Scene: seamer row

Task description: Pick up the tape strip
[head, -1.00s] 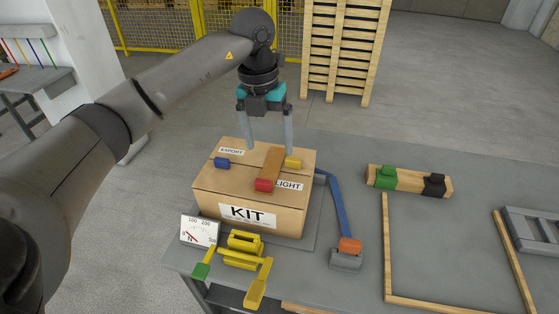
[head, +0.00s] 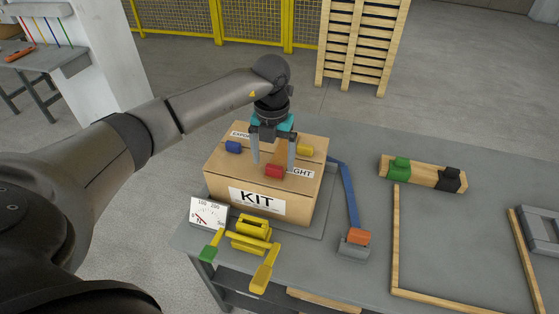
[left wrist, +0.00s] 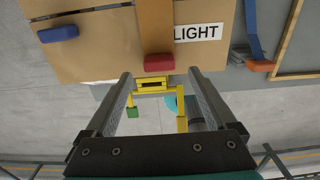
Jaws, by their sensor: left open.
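The tape strip (left wrist: 155,25) is an orange-brown band lying over the top of a cardboard KIT box (head: 225,179), with a red block (left wrist: 158,62) at its near end. In the head view the strip (head: 279,158) is partly hidden by my left gripper (head: 273,163). That gripper is open and empty, pointing down over the box top, its fingers on either side of the strip. In the left wrist view the red block lies just beyond the fingertips, between them. Whether the fingertips touch the box, I cannot tell. My right gripper is out of view.
A blue block (head: 233,147) and a yellow block (head: 305,150) sit on the box top.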

